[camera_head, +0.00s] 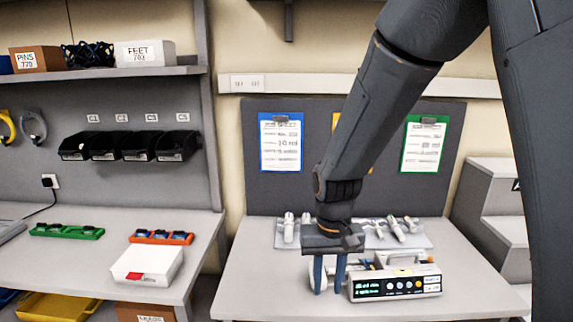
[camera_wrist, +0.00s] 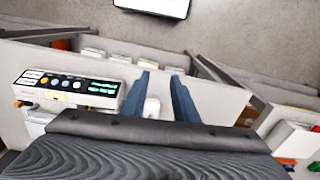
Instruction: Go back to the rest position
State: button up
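My gripper (camera_head: 329,276) points down over the grey table in the middle of the head view. Its two blue fingers are spread apart, and no object is visible held between them. The infusion pump (camera_head: 396,284), a white box with a dark lit display, sits on the table just right of the fingers. In the wrist view the pump (camera_wrist: 70,88) lies left of the open fingers (camera_wrist: 160,82). A small white thing shows between the fingers at the wrist, unclear what.
A mat (camera_head: 278,240) with several tools lies behind the pump. The left bench holds a white box (camera_head: 147,264), an orange tray (camera_head: 161,238) and a green tray (camera_head: 66,231). Black bins (camera_head: 128,146) hang above it. Grey steps (camera_head: 493,215) stand to the right.

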jog(key=s+d+f+b, duration=0.2)
jog(key=s+d, duration=0.1)
jog(key=d, duration=0.2)
jog(key=s+d+f+t+b, duration=0.1)
jog(key=s+d+f+b, duration=0.1)
jog(key=s+d+b, duration=0.1)
jog(key=shift+s+d+f+b, duration=0.3)
jog(key=shift+s+d, duration=0.25)
jog(key=shift+d, duration=0.45)
jog(key=shift+d, duration=0.1)
dwell(0.6)
